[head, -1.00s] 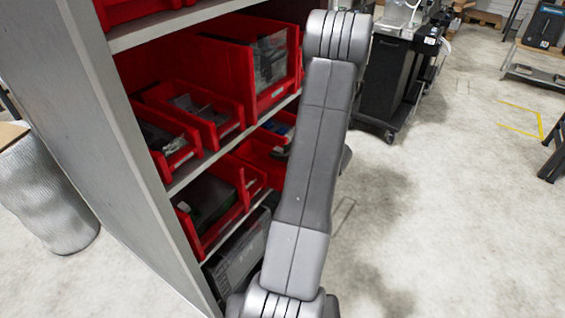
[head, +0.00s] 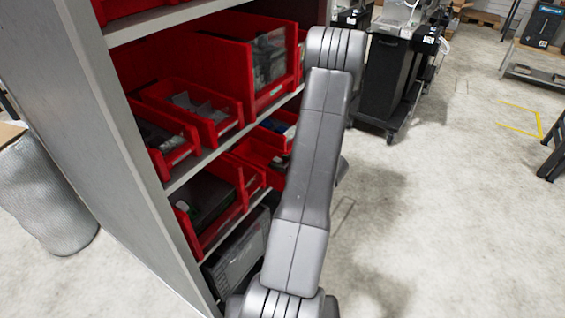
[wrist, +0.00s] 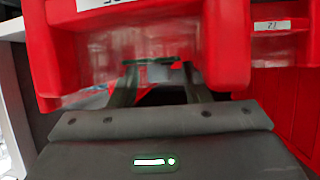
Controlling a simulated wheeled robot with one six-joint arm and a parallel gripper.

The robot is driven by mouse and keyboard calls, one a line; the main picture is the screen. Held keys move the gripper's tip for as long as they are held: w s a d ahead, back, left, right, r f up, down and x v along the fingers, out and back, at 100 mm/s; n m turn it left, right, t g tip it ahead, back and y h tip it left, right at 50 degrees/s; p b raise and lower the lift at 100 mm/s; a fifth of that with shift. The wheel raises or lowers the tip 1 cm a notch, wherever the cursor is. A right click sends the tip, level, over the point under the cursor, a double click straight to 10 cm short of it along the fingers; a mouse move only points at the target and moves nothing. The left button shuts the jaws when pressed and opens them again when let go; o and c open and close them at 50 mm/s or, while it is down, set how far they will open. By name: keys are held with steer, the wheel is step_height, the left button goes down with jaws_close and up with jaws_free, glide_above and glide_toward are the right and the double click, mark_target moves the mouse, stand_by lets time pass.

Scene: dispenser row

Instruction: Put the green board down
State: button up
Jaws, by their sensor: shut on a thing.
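In the wrist view, my gripper (wrist: 158,75) points at a red bin with its two dark fingers reaching forward. It is shut on the green board (wrist: 152,61), which shows only as a thin green edge between the fingertips, close to the clear front of the bin. Most of the board is hidden or blurred, and I cannot tell whether it touches anything. In the head view, my arm covers the front of the shelf, and neither the gripper's fingers nor the held board can be made out.
A grey shelf (head: 112,135) holds several red bins, among them a large one (head: 216,62) with a clear front. A second red bin (wrist: 285,38) is at right in the wrist view. A black cart (head: 386,85) stands behind. The floor at right is mostly open.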

steer(key=o, duration=0.7)
steer(key=shift+r+p, duration=0.4)
steer(key=shift+p, duration=0.05)
steer(key=v, duration=1.2)
steer(key=shift+r, duration=0.15)
